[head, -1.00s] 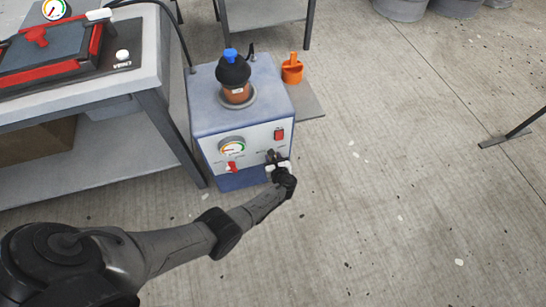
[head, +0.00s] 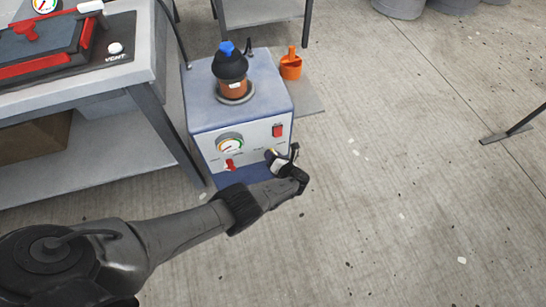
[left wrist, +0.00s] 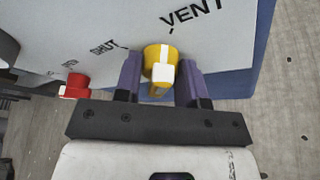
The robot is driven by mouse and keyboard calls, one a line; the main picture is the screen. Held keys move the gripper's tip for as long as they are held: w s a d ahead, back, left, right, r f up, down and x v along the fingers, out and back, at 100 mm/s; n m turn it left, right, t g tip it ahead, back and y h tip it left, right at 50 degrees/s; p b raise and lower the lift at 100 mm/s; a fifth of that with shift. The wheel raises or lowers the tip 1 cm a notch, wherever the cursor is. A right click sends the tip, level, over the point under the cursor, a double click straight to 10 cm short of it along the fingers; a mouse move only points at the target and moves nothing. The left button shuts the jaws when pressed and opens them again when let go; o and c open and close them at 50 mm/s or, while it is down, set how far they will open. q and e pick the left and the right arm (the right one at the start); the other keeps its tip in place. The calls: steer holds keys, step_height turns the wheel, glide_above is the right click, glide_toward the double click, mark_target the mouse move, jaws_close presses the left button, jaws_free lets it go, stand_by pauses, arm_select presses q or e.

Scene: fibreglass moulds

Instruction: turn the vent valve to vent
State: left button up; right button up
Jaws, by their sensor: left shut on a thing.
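The vent valve is a yellow knob (left wrist: 156,64) with a white stripe on the front panel of the blue-grey pump unit (head: 205,115). In the left wrist view the printed words SHUT (left wrist: 103,47) and VENT (left wrist: 193,14) stand beside and above it. The stripe points up towards the tick by VENT. My left gripper (left wrist: 158,82) has its purple fingers on either side of the knob, shut on it. In the head view the gripper (head: 278,158) is at the panel's lower right and hides most of the knob. My right gripper is not in view.
A red lever (head: 230,165) sits under a gauge (head: 229,143) left of the valve; a red switch (head: 278,130) is above it. A black-capped vessel (head: 232,75) stands on the unit. A bench (head: 150,60) stands left. Floor to the right is mostly clear.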

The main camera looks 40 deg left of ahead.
arm_select(q)
steer(key=shift+m, duration=0.3)
stand_by(0.4)
steer(key=o, duration=0.6)
steer(key=shift+c, duration=0.2)
steer(key=shift+s+d+r, duration=0.15)
steer(key=shift+d+r, duration=0.05)
steer(key=shift+d, duration=0.25)
steer(key=p+v, duration=0.4)
steer(key=v, duration=0.9)
steer(key=shift+f, duration=0.15)
